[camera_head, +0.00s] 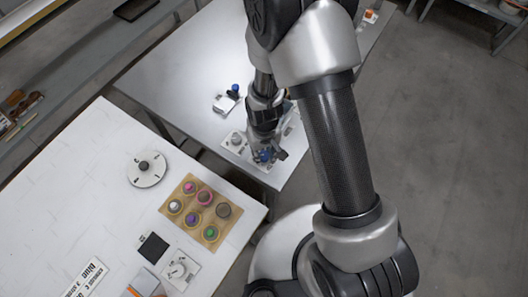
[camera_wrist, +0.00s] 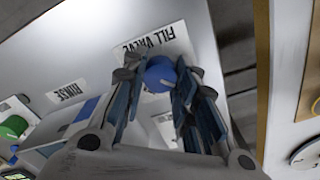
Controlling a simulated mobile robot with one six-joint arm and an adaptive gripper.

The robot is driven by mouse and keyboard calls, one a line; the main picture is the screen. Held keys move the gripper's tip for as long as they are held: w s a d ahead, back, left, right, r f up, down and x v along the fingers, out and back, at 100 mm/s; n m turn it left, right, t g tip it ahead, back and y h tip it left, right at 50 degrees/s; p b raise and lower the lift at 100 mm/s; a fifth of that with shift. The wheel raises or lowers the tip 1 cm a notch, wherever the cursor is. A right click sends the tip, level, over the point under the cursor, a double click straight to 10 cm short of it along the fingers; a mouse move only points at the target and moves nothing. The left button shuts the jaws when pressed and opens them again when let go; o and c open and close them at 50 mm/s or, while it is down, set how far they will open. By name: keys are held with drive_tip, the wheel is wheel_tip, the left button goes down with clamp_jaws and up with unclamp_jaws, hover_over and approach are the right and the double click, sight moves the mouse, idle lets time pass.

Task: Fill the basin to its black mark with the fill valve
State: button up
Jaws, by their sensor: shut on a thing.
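The blue knob (camera_wrist: 160,72) sits beside the "FILL VALVE" label (camera_wrist: 152,38) in the wrist view. My gripper (camera_wrist: 158,88) has its two fingers on either side of the knob and is shut on it. In the head view my gripper (camera_head: 268,153) reaches down over the near corner of the grey table, with the blue knob (camera_head: 264,157) at its fingertips. The basin and its black mark cannot be made out; my arm and gripper cover much of that area.
A "RINSE" label (camera_wrist: 67,91) and a green knob (camera_wrist: 13,127) lie to the left in the wrist view. A white block with a blue knob (camera_head: 235,89) stands on the grey table (camera_head: 180,70). A brown tray (camera_head: 181,222) of colored pots is on the white table.

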sight(264, 155)
idle(0.3)
drive_tip(key=o, duration=1.1)
wheel_tip(264, 155, up, 12)
drive_tip(key=shift+r, duration=0.1)
idle(0.4)
